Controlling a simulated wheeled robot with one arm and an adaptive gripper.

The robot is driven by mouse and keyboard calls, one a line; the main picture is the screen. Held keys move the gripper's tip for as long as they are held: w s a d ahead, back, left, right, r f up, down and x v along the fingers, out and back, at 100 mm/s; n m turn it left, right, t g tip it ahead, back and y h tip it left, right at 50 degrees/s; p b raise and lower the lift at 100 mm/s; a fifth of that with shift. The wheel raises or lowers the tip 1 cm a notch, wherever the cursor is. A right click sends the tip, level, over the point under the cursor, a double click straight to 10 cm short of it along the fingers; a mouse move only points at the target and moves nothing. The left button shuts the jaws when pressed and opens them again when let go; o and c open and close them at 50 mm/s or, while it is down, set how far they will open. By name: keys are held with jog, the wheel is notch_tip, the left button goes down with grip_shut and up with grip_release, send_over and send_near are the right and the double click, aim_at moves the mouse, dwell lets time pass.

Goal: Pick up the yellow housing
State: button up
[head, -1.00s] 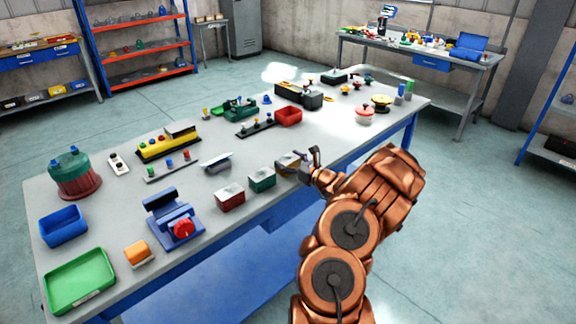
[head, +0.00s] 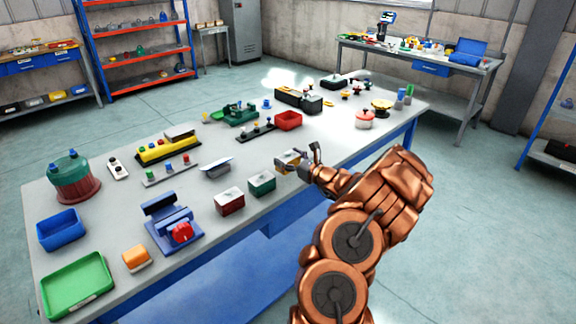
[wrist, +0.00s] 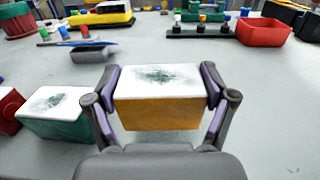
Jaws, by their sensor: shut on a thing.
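The yellow housing (wrist: 160,112) is a small box with yellow-orange sides and a white top with a dark greenish smudge. It sits between the fingers of my gripper (wrist: 160,88) in the wrist view, with one finger pressed on each side. In the head view the housing (head: 289,160) shows at the tip of my gripper (head: 303,158), partly covered by the fingers, over the near right part of the bench. Its underside is hidden, so any gap to the bench is hard to judge.
A similar green box (head: 262,183) stands just left of the housing, with a red box (head: 229,202) beyond it. A red bin (head: 288,121) and a row of buttons (head: 255,130) lie behind. Bare grey bench top (wrist: 270,110) surrounds the housing's right side.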

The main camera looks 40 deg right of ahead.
jog(key=shift+r, duration=0.5)
jog(key=s+a+r+b, duration=0.1)
jog(key=s+a+b, duration=0.2)
jog(key=s, duration=1.2)
jog(key=shift+a+r, duration=0.15)
jog(key=shift+a, duration=1.05)
